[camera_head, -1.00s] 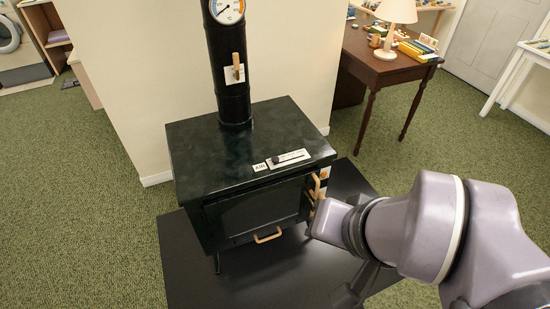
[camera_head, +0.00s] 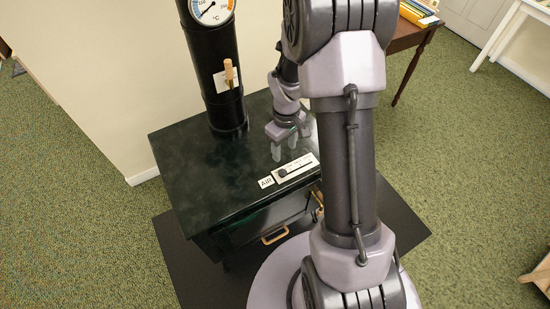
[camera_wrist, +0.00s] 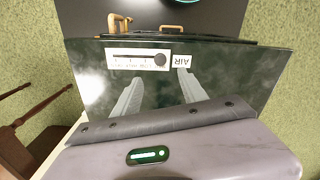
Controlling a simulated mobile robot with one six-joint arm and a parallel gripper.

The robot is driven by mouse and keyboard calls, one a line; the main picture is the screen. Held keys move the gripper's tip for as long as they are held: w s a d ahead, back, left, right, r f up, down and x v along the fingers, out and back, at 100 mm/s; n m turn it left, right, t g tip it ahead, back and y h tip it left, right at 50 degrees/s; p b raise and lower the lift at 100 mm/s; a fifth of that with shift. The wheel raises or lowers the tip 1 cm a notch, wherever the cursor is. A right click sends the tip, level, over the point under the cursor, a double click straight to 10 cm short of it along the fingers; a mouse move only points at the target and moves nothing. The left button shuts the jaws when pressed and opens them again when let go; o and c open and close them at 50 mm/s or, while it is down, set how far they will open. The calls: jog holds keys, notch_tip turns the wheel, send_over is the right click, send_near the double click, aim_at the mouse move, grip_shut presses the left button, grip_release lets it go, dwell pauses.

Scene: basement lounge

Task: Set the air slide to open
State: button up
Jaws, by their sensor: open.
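The air slide's pale plate (camera_head: 304,163) lies on the front part of the stove's dark top, beside a white AIR label (camera_head: 266,182). Its dark knob (camera_head: 283,172) sits at the slot end nearest that label. The plate (camera_wrist: 120,57), knob (camera_wrist: 160,59) and label (camera_wrist: 183,61) also show upside down in the wrist view. The plate's small markings are not readable. My gripper (camera_head: 284,148) is over the stove top, just behind the plate. Its two fingers (camera_wrist: 160,77) are spread and empty, and point towards the knob from either side without visibly touching it.
The black flue pipe (camera_head: 214,80) with a dial gauge (camera_head: 212,8) and a wooden-handled lever (camera_head: 229,73) rises from the stove top (camera_head: 195,165). A wooden door handle (camera_head: 275,236) is at the stove's front. A dark table (camera_head: 410,40) stands behind at right.

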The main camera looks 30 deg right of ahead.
aim_at(283, 172)
notch_tip(283, 172, down, 12)
jog(key=b, duration=0.4)
jog(key=shift+w+f, duration=0.1)
jog(key=shift+f, duration=0.15)
grip_shut()
dwell(0.9)
